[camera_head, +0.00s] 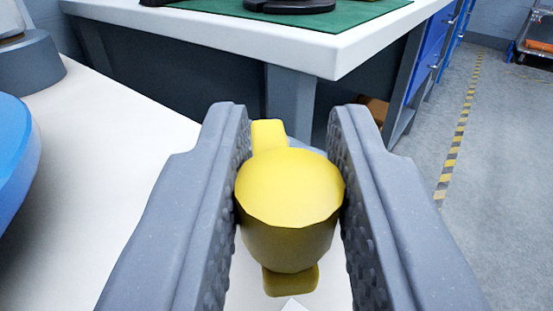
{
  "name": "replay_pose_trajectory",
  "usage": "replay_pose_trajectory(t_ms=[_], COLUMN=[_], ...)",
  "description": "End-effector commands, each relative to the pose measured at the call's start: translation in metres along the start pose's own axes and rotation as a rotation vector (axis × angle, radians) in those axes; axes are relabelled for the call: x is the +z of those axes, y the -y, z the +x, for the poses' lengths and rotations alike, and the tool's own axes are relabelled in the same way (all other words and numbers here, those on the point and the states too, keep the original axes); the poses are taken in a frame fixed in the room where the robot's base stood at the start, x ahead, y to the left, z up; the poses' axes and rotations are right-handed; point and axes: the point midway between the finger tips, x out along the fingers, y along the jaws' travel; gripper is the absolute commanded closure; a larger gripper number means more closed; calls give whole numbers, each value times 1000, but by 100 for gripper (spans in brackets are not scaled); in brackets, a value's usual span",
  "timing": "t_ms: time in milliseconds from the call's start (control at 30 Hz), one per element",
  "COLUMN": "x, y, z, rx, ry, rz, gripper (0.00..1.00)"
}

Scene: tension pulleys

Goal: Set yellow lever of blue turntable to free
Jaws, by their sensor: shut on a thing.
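The yellow lever (290,190) shows in the middle of the head view, with a rounded knob and narrower yellow parts above and below it. My gripper (291,185) has one grey jaw on each side of the knob and is shut on it. Part of a blue round thing (14,155), likely the blue turntable, shows at the left edge; most of it is out of view. What the lever joins to is hidden behind the knob and jaws, so its set position cannot be told.
A white surface (80,190) lies below and to the left. A grey round base (28,62) stands at the upper left. A white-topped workbench (330,48) with a green mat (300,27) stands ahead. Grey floor (500,190) with a yellow-black stripe (458,125) is open at right.

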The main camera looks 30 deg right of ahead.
Motion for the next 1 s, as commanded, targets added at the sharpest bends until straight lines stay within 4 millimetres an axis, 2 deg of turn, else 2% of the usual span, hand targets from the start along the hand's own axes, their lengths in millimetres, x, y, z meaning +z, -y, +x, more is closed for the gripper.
replay_pose_trajectory(t_ms=[500,533,600,1000], x=[-4,-4,-4,-2], y=[7,7,8,10], z=[-2,-2,-2,-9], rx=[4,4,3,0], ry=[-8,-8,-8,-3], rz=[4,4,3,3], gripper=[100,74,57,57])
